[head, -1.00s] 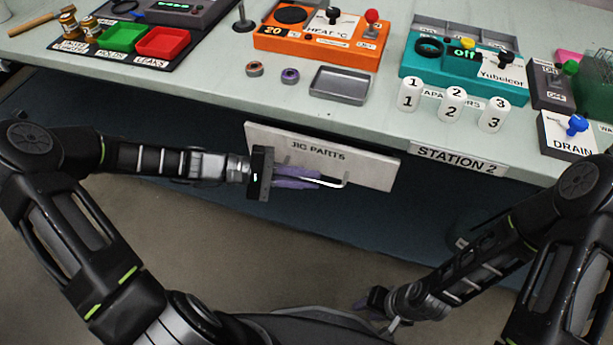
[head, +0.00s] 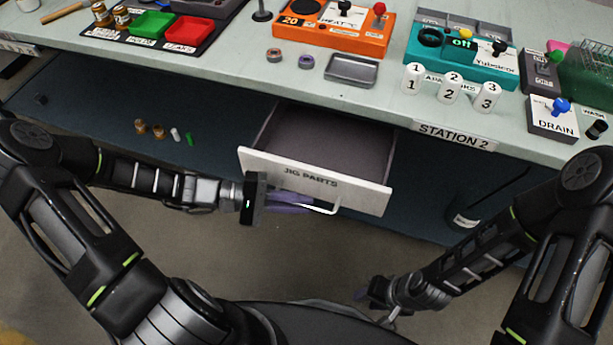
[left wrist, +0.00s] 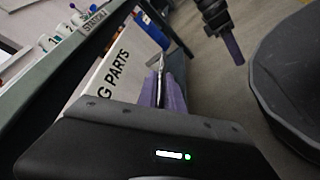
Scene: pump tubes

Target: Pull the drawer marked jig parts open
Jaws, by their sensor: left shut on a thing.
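The white drawer marked JIG PARTS (head: 362,198) stands partly open below the table edge in the head view. The part of its inside that I see is dark and looks empty. Its label also shows in the left wrist view (left wrist: 112,75). My left gripper (head: 308,204) is at the drawer front, its purple fingers shut on the drawer's handle (head: 334,207). In the left wrist view the purple fingers (left wrist: 163,88) close around the thin handle bar. My right gripper (head: 368,293) hangs low, away from the drawer; whether it is open or shut is unclear.
The table (head: 225,65) above carries an orange heater (head: 345,38), a grey tray (head: 352,69), a teal device (head: 470,63) and numbered white cylinders. Several small items (head: 158,131) lie on a lower surface left of the drawer. The floor in front is clear.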

